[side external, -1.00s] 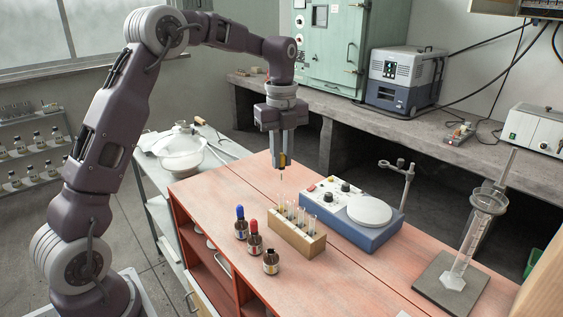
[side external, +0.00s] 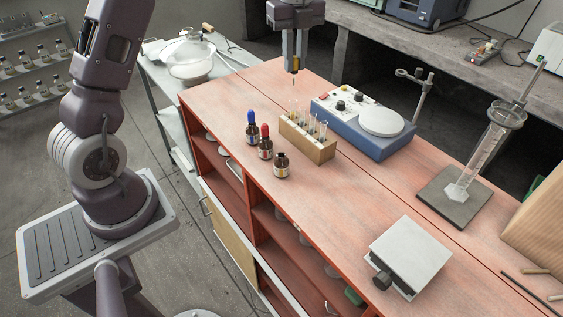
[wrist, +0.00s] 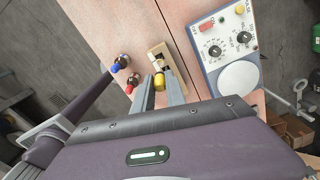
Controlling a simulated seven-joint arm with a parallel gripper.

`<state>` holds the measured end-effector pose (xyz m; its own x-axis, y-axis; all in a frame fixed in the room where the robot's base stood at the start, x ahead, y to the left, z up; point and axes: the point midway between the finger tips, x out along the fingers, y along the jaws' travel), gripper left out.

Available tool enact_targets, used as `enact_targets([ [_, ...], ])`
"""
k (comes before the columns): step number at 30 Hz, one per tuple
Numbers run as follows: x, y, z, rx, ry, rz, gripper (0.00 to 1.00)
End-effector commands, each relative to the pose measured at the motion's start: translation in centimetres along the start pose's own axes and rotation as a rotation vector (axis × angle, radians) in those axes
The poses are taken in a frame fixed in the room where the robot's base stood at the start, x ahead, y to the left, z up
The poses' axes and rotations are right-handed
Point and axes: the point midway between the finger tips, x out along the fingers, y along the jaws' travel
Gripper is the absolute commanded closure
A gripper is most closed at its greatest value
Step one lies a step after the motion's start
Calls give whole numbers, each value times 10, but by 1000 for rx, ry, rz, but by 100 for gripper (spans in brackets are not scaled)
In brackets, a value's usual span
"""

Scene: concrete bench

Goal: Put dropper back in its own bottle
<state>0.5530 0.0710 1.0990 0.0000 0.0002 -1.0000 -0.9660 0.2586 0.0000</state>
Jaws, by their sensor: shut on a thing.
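My gripper (side external: 293,66) is shut on the dropper (wrist: 160,81), which has a yellow bulb. The dropper's thin tip points down, above the bench and behind the left end of the tube rack in the side view. An uncapped brown bottle (side external: 281,166) stands upright at the front of the bottle row, its neck open. It is not visible in the wrist view. Beside it stand a red-topped bottle (side external: 265,145) and a blue-topped bottle (side external: 252,132). These two also show left of my fingers in the wrist view.
A wooden rack (side external: 318,153) with several glass tubes stands right of the bottles. Behind it are a blue-grey stirrer (side external: 360,132) and a clamp stand (side external: 423,92). A measuring cylinder (side external: 478,160) and a grey platform (side external: 412,250) stand farther right.

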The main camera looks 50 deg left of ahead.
Motion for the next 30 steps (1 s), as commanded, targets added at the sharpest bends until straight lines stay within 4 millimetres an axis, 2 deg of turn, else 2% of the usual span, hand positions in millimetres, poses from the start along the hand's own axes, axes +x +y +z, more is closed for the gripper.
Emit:
enact_targets([
  [13, 0, 0, 0, 0, 0, 0, 94],
  [16, 1, 2, -6, 2, 1, 1, 94],
  [20, 12, 17, -40, 6, 2, 3, 94],
  [25, 32, 52, -94, 6, 1, 2, 94],
  [27, 38, 67, -110, 4, 0, 0, 94],
  [30, 44, 80, -123, 1, 0, 0, 94],
])
